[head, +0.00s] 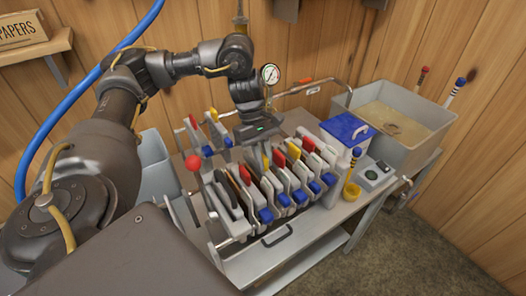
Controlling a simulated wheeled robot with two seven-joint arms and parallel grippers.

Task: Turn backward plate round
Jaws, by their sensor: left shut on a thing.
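The filter press holds a row of upright pale plates (298,176) with red or yellow tabs toward the back and blue tabs toward the front. A smaller group of similar plates (194,138) stands apart at the left, beyond a gap. My left gripper (256,143) reaches down from above at the back of the row, between the two groups. It is shut on what appears to be a plate, mostly hidden by the gripper and nearby plates. I cannot tell for certain which plate faces backward. My right gripper is not in view.
A red-knobbed lever (193,163) stands at the left end of the press. A pressure gauge (270,74) rises behind it. A blue hose (72,93) runs behind my arm.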

